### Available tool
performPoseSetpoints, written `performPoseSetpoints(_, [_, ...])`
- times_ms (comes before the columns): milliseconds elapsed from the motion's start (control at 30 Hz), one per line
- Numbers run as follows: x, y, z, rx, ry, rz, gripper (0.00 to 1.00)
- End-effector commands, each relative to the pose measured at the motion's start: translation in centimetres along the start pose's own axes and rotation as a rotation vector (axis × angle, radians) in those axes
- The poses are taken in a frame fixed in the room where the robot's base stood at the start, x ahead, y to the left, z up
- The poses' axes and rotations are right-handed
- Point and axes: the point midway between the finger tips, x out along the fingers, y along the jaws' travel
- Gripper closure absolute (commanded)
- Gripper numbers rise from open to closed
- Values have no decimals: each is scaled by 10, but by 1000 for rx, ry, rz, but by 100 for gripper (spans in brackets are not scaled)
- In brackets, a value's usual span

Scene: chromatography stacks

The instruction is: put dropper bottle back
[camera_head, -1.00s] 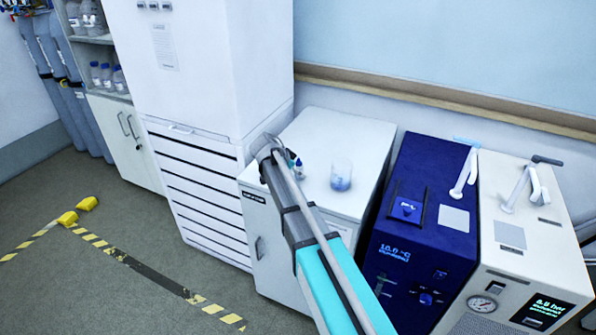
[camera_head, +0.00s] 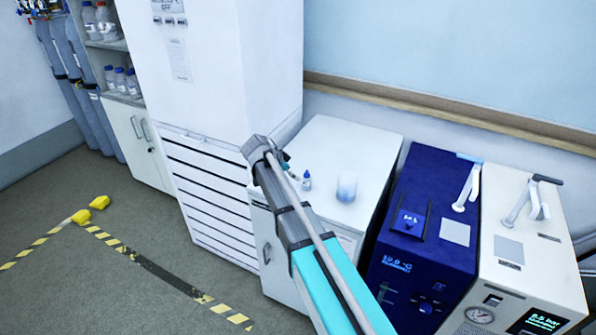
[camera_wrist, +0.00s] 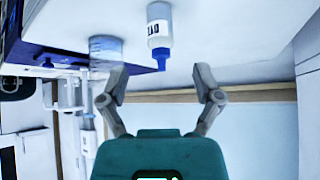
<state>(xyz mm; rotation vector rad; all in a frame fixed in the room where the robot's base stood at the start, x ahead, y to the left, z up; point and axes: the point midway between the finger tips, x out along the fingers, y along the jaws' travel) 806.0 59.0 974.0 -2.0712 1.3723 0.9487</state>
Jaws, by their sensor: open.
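The dropper bottle (camera_head: 307,181) is small and white with a blue cap. It stands upright on the white cabinet top (camera_head: 345,138), to the left of a beaker (camera_head: 347,187). In the wrist view, which is upside down, the bottle (camera_wrist: 158,22) shows dark lettering, and its blue tip points down in the picture. My gripper (camera_wrist: 161,80) has its two fingers spread wide with nothing between them. The bottle lies beyond the fingertips, about midway between them and apart from both. In the head view my own arm mostly hides the gripper.
The beaker stands close to the bottle. A dark blue instrument (camera_head: 423,240) and a white instrument (camera_head: 535,235) stand to the right. A tall white unit (camera_head: 230,90) rises at the left of the cabinet. The cabinet top behind the bottle is clear.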

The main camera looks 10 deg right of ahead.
Motion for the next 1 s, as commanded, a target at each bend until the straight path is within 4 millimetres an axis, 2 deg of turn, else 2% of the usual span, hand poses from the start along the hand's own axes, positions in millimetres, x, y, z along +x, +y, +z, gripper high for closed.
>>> performPoseSetpoints(100, [-16,0,-3,-1,0,-1,17])
performPoseSetpoints(333, [-32,0,-1,0,0,0,17])
performPoseSetpoints(1000, [-36,0,0,0,0,0,17])
